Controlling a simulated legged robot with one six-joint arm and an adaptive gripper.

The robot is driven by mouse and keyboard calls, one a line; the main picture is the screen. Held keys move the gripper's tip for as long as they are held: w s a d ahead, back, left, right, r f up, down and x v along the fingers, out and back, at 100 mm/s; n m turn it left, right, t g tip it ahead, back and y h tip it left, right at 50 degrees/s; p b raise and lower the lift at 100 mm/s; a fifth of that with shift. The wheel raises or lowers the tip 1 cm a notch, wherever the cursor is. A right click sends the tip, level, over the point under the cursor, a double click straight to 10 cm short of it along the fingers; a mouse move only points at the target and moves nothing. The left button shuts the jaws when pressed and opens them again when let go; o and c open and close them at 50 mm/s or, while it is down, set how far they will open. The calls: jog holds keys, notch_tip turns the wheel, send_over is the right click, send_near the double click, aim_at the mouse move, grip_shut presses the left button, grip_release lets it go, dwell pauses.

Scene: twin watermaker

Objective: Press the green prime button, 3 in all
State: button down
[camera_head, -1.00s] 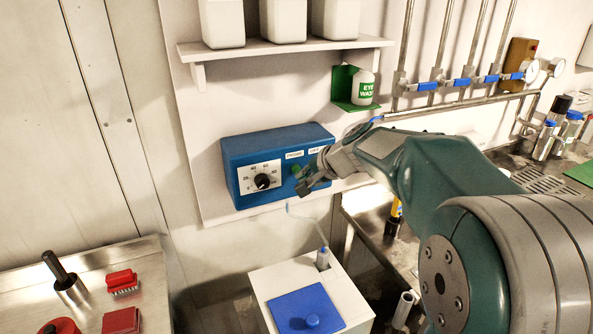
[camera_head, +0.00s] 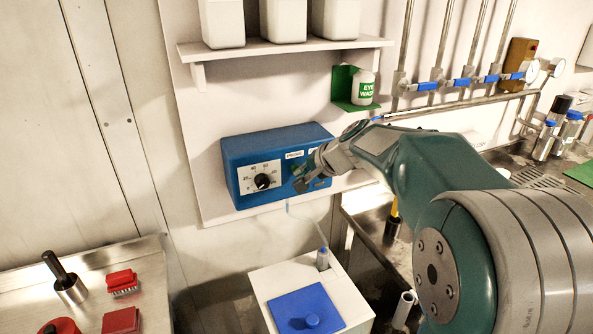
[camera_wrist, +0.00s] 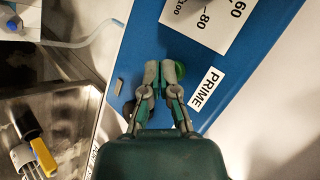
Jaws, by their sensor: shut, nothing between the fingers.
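The blue control box (camera_head: 240,150) is on the white wall panel, with a dial and labels on its front. The green prime button (camera_wrist: 180,70) shows in the wrist view beside the PRIME label (camera_wrist: 207,89), partly hidden by my fingertips. In the head view the green button (camera_head: 297,169) shows as a small green patch just left of my gripper. My gripper (camera_head: 303,182) is shut and empty, in front of the box. In the wrist view its fingertips (camera_wrist: 159,72) are together, overlapping the button's left edge. I cannot tell whether they touch it.
A black dial (camera_head: 262,181) is on the box left of the button. A white bin with a blue lid (camera_head: 305,306) stands below. A shelf (camera_head: 290,48) with white containers and a green eye wash holder (camera_head: 342,88) are above.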

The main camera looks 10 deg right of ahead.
jog(key=shift+w, duration=0.15)
dwell(0.6)
jog(key=shift+s+d, duration=0.15)
jog(key=shift+s, duration=0.7)
jog(key=shift+s+d, duration=0.25)
jog(key=shift+s, duration=1)
jog(key=shift+s+d, duration=0.2)
jog(key=shift+s, duration=1)
jog(key=s, duration=0.3)
jog(key=shift+s+d+f, duration=0.1)
jog(key=shift+s+d, duration=0.2)
jog(key=shift+d, duration=0.05)
